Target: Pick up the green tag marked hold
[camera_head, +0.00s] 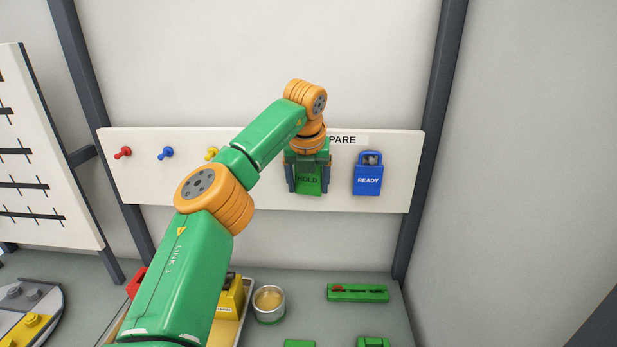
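The green tag marked HOLD (308,184) is at the white board, to the left of the blue tag marked READY (368,181). My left arm reaches up from the bottom and over to the board. My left gripper (308,188) points down in front of the green tag, with one finger along each side edge of it. The fingers are apart; whether they touch the tag I cannot tell. The gripper's body hides the tag's top and any hook there. My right gripper is not in view.
The white board (270,192) carries a red (122,152), a blue (166,152) and a yellow peg (211,153). Below on the bench are a round tin (269,304), a green block (358,293) and a tray with a yellow item (228,299). Dark posts flank the board.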

